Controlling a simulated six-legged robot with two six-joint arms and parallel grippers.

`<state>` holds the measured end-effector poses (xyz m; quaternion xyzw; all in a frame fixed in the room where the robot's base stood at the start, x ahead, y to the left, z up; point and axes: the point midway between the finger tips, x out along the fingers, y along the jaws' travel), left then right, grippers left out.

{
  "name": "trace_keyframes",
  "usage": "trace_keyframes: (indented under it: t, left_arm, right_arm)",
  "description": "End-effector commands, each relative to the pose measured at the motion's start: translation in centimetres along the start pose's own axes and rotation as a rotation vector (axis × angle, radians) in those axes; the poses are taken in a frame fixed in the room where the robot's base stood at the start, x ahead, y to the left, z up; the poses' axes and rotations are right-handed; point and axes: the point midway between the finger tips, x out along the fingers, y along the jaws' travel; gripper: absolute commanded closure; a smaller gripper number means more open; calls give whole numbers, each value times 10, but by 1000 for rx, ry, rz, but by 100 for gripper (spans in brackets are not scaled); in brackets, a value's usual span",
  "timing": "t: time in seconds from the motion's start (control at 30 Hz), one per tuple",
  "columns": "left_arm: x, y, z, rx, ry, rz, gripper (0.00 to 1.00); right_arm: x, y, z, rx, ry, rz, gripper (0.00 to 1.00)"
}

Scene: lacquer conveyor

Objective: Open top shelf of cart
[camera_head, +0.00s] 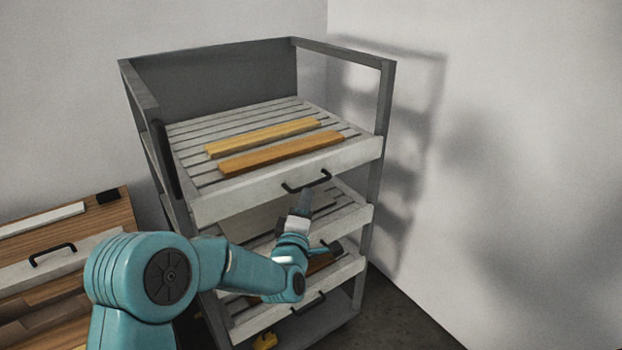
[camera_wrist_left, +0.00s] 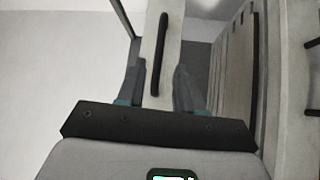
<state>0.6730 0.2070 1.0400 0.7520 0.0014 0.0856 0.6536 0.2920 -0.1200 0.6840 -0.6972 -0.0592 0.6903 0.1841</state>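The grey metal cart (camera_head: 388,100) stands in the corner. Its top shelf (camera_head: 235,200) is a pale slatted drawer and looks pushed in. A black bar handle (camera_head: 306,182) is on the shelf's front panel. My left gripper (camera_head: 305,196) is just below and in front of this handle. In the left wrist view, the handle (camera_wrist_left: 161,50) lies between the two separated fingers (camera_wrist_left: 160,75), with gaps on both sides. The gripper is open and does not visibly grip the handle. My right gripper is not in view.
A yellow plank (camera_head: 262,137) and an orange-brown plank (camera_head: 280,154) lie on the top shelf. Lower drawers with black handles (camera_head: 308,304) are beneath. A wooden unit (camera_head: 70,220) stands at the left. A white wall (camera_head: 500,150) is at the right.

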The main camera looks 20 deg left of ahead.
Motion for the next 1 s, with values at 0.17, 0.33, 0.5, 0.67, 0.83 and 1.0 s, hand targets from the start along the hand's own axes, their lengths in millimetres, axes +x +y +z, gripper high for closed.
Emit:
trace_keyframes:
  t: [0.17, 0.33, 0.5, 0.67, 0.83, 1.0]
  left_arm:
    - [40, 2, 0, 0, 1, 1, 64]
    - [64, 0, 0, 0, 0, 0, 64]
    - [74, -1, 0, 0, -1, -1, 64]
    - [75, -1, 0, 0, -1, -1, 64]
    - [75, -1, 0, 0, -1, -1, 81]
    - [74, -1, 0, 0, -1, -1, 100]
  right_arm:
    - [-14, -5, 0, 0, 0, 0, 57]
    - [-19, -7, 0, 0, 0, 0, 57]
    - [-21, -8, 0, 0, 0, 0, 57]
    - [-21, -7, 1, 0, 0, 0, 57]
    - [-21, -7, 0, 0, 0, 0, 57]
    - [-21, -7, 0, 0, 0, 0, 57]
